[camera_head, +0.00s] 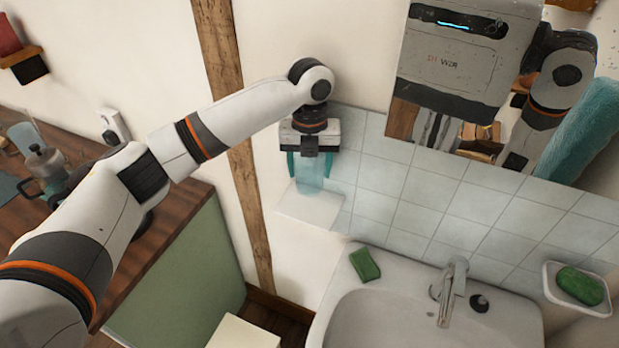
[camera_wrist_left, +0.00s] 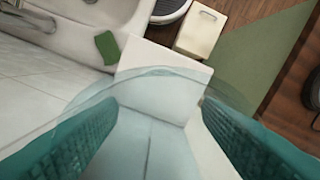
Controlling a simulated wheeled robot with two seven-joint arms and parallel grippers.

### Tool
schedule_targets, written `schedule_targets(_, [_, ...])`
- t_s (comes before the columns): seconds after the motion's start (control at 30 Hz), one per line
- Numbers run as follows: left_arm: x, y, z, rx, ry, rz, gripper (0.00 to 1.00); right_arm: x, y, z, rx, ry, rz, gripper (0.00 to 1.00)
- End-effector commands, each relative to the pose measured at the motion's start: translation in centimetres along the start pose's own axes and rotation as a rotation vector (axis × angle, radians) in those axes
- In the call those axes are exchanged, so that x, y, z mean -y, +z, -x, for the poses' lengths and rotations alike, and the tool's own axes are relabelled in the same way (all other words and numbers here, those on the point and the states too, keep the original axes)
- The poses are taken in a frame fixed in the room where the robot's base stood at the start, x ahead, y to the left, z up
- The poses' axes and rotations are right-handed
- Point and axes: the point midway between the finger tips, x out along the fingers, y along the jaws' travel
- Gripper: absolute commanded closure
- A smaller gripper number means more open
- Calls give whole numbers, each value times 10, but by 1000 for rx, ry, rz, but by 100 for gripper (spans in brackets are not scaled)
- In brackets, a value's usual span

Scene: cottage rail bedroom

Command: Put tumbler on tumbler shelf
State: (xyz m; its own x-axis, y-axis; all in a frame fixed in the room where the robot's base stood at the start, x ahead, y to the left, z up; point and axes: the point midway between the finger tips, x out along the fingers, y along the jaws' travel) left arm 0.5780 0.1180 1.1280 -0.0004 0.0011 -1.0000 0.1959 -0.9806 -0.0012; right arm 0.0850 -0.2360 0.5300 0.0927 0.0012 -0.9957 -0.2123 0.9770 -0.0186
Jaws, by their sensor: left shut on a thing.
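My left gripper (camera_head: 306,166) is shut on a clear, bluish tumbler (camera_head: 309,178), with its teal fingers on either side of the glass. The tumbler is upright over the small white tumbler shelf (camera_head: 312,206) on the wall. In the left wrist view the tumbler's rim (camera_wrist_left: 165,71) curves between the two fingers, and the white shelf (camera_wrist_left: 165,75) shows through and beyond the glass. I cannot tell whether the tumbler's base touches the shelf. My right gripper is not in view.
A white sink (camera_head: 385,305) with a chrome tap (camera_head: 447,293) lies right of the shelf. A green sponge (camera_head: 364,264) is on its rim. A soap dish (camera_head: 577,290) and mirror (camera_head: 470,75) are on the wall. A wooden counter (camera_head: 160,225) with a moka pot (camera_head: 45,165) is at left.

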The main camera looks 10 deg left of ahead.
Motion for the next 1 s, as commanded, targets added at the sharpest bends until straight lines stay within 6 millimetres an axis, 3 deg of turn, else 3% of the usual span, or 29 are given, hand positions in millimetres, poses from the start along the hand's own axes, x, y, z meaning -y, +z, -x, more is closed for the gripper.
schedule_targets(0.5, [0,0,-52,0,1,2,67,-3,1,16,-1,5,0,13])
schedule_targets(0.83, [0,0,-56,-1,1,2,67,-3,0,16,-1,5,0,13])
schedule_targets(0.87, [0,0,-56,-1,1,2,35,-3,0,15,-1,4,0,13])
schedule_targets(0.97, [0,0,-56,-1,0,2,19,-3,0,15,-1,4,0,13])
schedule_targets(1.0, [0,0,-56,-1,0,2,18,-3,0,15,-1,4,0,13])
